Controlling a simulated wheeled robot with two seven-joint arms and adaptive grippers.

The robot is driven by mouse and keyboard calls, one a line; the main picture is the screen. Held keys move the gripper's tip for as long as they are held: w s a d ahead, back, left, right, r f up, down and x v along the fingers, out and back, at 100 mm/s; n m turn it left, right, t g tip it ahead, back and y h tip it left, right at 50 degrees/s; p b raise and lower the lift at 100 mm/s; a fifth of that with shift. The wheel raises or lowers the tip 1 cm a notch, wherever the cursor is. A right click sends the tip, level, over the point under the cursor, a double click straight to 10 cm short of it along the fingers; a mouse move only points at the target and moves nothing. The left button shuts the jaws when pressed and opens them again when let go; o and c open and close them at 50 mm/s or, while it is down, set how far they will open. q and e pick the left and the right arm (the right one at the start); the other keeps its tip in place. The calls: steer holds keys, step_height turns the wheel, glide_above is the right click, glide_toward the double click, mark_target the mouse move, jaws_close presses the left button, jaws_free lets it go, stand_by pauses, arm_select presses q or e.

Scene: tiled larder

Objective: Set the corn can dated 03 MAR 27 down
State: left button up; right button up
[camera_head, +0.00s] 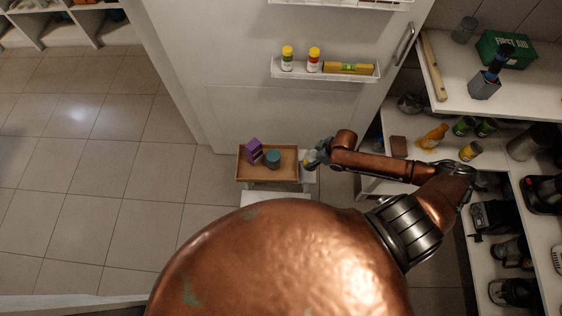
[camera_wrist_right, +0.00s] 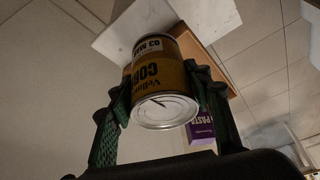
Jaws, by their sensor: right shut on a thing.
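My right gripper (camera_head: 311,160) is at the right end of the wooden tray (camera_head: 289,179). It is shut on the corn can (camera_wrist_right: 160,75), which has a yellow-brown label, dark lettering and a bare metal end. The wrist view shows a finger on either side of the can and part of a printed date, "03 MAR". In the head view the can is mostly hidden by the gripper. A white surface (camera_wrist_right: 165,22) and the tray's edge (camera_wrist_right: 205,60) lie behind the can; whether it touches either I cannot tell. My left gripper is not in view.
A purple pasta box (camera_head: 253,150) and a teal can (camera_head: 272,158) stand in the tray. Behind is a white door with a rack (camera_head: 325,72) of jars and a spirit level. Shelves at right hold a yellow can (camera_head: 470,150), green cans and appliances. Floor at left is clear.

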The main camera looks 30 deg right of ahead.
steer(key=w+a+f+b, duration=0.1)
steer(key=w+a+f, duration=0.1)
steer(key=w+f, duration=0.1)
steer(key=w+a+f+b, duration=0.1)
steer(key=w+a+f, duration=0.1)
steer(key=w+f, duration=0.1)
steer(key=w+a+f+b, duration=0.1)
steer(key=w+a+f, duration=0.1)
steer(key=f, duration=0.3)
steer(key=shift+w+a, duration=0.1)
steer(key=shift+w, duration=0.7)
steer(key=shift+f, duration=0.35)
steer(key=o, duration=1.4)
steer(key=shift+f, duration=0.15)
steer(key=shift+o, duration=0.2)
steer(key=p+v, duration=0.2)
steer(key=v, duration=1)
steer(key=shift+p, duration=0.35)
